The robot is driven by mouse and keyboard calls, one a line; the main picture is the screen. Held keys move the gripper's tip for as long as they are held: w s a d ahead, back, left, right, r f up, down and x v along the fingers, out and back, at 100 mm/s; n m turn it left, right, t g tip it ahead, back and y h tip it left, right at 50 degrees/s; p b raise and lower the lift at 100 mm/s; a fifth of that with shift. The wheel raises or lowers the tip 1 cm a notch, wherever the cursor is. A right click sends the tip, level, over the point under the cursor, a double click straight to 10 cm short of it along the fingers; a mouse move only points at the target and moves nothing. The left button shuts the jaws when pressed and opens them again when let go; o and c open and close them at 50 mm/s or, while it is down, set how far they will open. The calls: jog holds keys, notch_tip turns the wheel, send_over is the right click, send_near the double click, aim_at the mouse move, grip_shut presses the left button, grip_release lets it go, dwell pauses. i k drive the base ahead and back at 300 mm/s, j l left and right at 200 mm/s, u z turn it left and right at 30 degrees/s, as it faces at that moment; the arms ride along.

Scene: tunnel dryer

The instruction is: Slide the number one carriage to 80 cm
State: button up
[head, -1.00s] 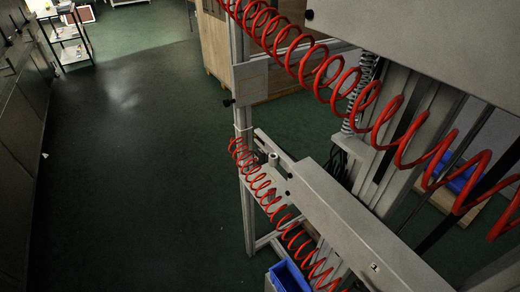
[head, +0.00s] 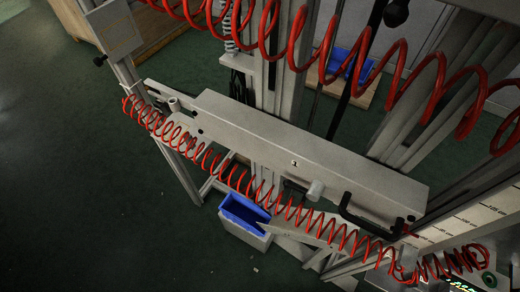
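The number one carriage (head: 250,131) is a long pale grey beam in the middle of the head view, with a small "1" label on its top. A black bar handle (head: 362,222) sits at its right end, and a grey round knob (head: 315,190) is on its front side. A pale scale strip (head: 470,218) with tick marks and cm figures runs along the post at the right. A small red mark shows near the handle's end, beside the scale. The figures are too small to read surely. My gripper is not in view.
A red coiled hose (head: 205,157) hangs along the carriage's front, and another (head: 335,75) crosses above it. A blue bin (head: 243,212) is below. A panel with lit parts (head: 462,283) is at the lower right. Green floor (head: 60,200) is clear at left.

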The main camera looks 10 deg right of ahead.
aim_at(393, 200)
jog(key=k+l, duration=0.55)
jog(key=l, duration=0.45)
